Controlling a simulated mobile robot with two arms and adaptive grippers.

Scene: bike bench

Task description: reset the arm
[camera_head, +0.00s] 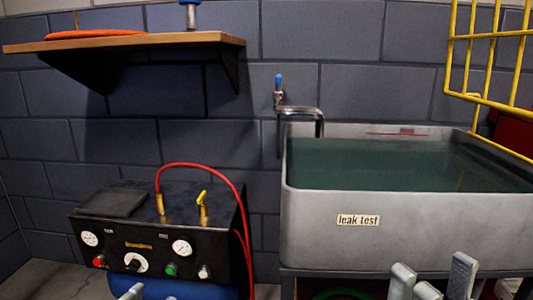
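My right gripper (432,279) shows at the bottom edge, in front of the grey sink. Its grey fingers stand upright and apart, with nothing seen between them; its lower part is cut off by the frame. Of my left gripper (132,291), only a small grey tip shows at the bottom edge, in front of the black test unit, so its opening is hidden. Neither gripper is seen touching anything.
A grey sink (330,255) labelled "leak test" holds dark water under a tap (300,108). A black unit (160,250) with gauges and a red hose (215,172) stands left. A wooden shelf (150,41) hangs upper left, a yellow wire rack (490,100) upper right.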

